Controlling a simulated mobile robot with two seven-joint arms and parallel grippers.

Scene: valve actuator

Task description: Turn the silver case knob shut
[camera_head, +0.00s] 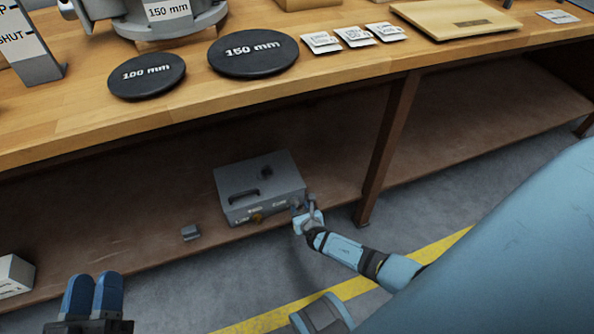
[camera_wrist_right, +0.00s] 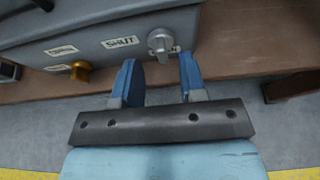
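The grey case (camera_head: 232,180) sits on the lower shelf under the bench. In the right wrist view its front (camera_wrist_right: 100,32) carries a silver knob (camera_wrist_right: 159,41) at the right, beside a label reading SHUT (camera_wrist_right: 120,42). A brass knob (camera_wrist_right: 80,71) is further left. My right gripper (camera_wrist_right: 158,78) is open, its two blue fingers apart just short of the silver knob, not around it. In the head view my right gripper (camera_head: 307,212) is at the case's front right corner.
The lower shelf (camera_head: 130,235) also holds a small grey block (camera_head: 190,232) left of the case and a white box (camera_head: 14,273) at far left. A wooden bench leg (camera_head: 388,145) stands right of the case. The bench top (camera_head: 340,75) overhangs it, with black discs (camera_head: 252,53) on top.

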